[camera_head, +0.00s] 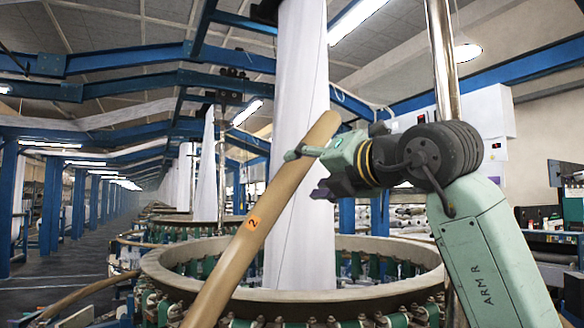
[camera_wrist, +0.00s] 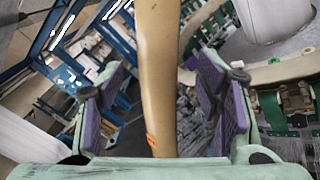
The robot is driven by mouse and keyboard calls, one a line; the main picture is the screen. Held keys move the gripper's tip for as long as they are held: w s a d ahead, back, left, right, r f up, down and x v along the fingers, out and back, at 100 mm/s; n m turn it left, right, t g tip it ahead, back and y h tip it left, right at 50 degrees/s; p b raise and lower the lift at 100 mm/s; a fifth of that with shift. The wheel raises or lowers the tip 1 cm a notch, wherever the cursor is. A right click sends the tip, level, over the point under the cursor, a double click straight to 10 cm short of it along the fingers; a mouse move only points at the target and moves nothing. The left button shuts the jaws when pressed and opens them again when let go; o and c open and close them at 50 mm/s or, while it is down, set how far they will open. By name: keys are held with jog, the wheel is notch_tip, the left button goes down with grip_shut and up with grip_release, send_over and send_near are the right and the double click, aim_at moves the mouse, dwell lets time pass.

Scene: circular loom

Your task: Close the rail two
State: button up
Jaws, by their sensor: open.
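Rail two (camera_head: 232,260) is a long tan bar with an orange label marked 2. In the head view it stands tilted, its upper end leaning right in front of the white fabric column and its lower end leaving the bottom edge. My gripper (camera_head: 308,172) is at the upper part of the rail, with one green finger seen across it. In the wrist view the rail (camera_wrist: 158,60) runs between the two purple-padded fingers of my open gripper (camera_wrist: 160,98). Gaps show on both sides of the rail there, wider on the left. The rail's lower end is hidden.
The circular loom's beige ring (camera_head: 395,296) lies behind and below the rail, with green and metal parts beneath it. A white fabric column (camera_head: 298,75) rises from its middle. A steel pole (camera_head: 441,60) stands beside my arm. Another tan rail (camera_head: 85,294) lies lower left.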

aim_at(299, 174)
jog(key=p+x, duration=0.1)
jog(key=x, duration=0.5)
jog(key=shift+p, duration=0.35)
jog(key=shift+c, duration=0.3)
grip_shut()
